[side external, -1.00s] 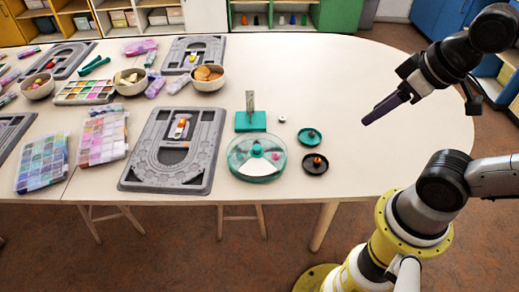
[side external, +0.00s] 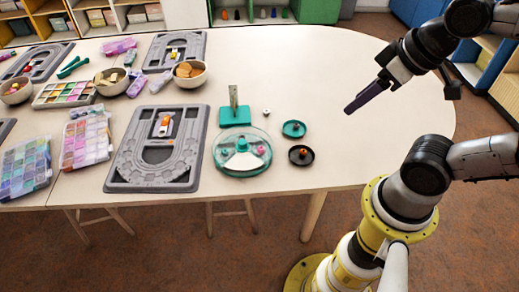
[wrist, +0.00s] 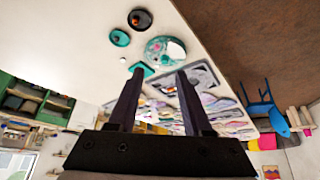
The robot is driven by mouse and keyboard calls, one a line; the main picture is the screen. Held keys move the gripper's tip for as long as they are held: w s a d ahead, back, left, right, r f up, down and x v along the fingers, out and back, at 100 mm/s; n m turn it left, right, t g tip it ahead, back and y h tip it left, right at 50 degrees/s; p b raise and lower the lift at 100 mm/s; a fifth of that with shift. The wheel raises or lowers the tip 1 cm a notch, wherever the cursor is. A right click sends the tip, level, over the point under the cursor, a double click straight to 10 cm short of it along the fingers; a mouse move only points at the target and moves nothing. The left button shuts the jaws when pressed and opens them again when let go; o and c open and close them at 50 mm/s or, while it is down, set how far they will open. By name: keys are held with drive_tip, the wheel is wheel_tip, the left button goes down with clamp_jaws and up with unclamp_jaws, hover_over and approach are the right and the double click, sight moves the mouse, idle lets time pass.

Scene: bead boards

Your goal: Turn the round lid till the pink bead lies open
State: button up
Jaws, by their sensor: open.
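The round lid (side external: 232,160) is clear and covers a round teal-rimmed case on the table. The pink bead (side external: 261,150) shows right of the knob, outside the pale wedge. Whether clear lid covers it is too small to tell. My gripper (side external: 349,109) is in the air to the right of the case, well apart from it. In the wrist view my gripper (wrist: 160,76) is open and empty, with the round lid (wrist: 158,53) beyond the fingertips.
A teal block with an upright plate (side external: 234,115) stands just behind the case. A teal dish (side external: 293,129), a black dish (side external: 301,156) with an orange piece and a small white bead (side external: 266,112) lie to its right. A grey bead board (side external: 125,176) lies left. The table's right side is clear.

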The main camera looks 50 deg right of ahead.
drive_tip(key=shift+o, duration=1.1)
wheel_tip(320, 180, up, 3)
drive_tip(key=w+m, duration=0.1)
drive_tip(key=w, duration=0.1)
drive_tip(key=m+g, duration=0.3)
drive_tip(key=g, duration=0.3)
hover_over(242, 141)
wheel_tip(242, 141, down, 17)
wheel_tip(242, 141, down, 14)
drive_tip(key=shift+f, duration=0.1)
